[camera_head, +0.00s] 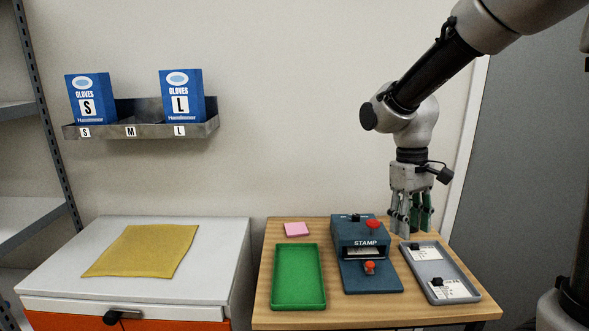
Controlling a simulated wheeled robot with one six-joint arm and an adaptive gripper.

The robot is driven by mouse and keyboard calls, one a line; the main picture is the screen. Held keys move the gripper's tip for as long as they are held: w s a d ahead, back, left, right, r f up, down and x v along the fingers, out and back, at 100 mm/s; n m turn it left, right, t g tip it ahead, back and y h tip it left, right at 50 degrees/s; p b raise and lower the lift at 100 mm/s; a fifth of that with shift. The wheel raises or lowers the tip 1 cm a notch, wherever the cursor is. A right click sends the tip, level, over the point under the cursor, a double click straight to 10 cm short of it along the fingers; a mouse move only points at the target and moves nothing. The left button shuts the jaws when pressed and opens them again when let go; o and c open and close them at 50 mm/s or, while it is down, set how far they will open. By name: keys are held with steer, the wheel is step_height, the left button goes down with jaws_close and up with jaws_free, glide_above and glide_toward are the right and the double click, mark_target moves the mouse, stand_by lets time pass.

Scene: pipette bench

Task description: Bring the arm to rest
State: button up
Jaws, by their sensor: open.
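My gripper (411,226) hangs from my arm, pointing down, at the right rear of the wooden table (385,314). Its fingers are apart and I see nothing held between them. Its fingertips are just behind the far end of the grey tray (462,272) and to the right of the blue stamp device (372,275). I cannot tell how high the fingertips are above the table.
The grey tray holds white labelled cards with black knobs. A green tray (298,305) and a pink pad (297,229) are on the table's left. A white cabinet (60,260) bears a yellow mat (143,250). A wall shelf (142,129) holds blue glove boxes (182,96).

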steer(key=s+d+r+m+t, duration=0.2)
steer(key=s+d+r+t, duration=0.1)
steer(key=s, duration=0.4)
steer(key=s+d+r+m+t+y, duration=0.1)
steer(key=s+d+r+m+t, duration=0.1)
steer(key=s+d+r, duration=0.3)
steer(key=s+d+t, duration=0.1)
steer(key=s+d, duration=0.1)
steer(key=s, duration=0.1)
steer(key=shift+d+r, duration=0.15)
steer(key=shift+r, duration=0.2)
steer(key=shift+s, duration=0.1)
steer(key=shift+c, duration=0.2)
stand_by(0.3)
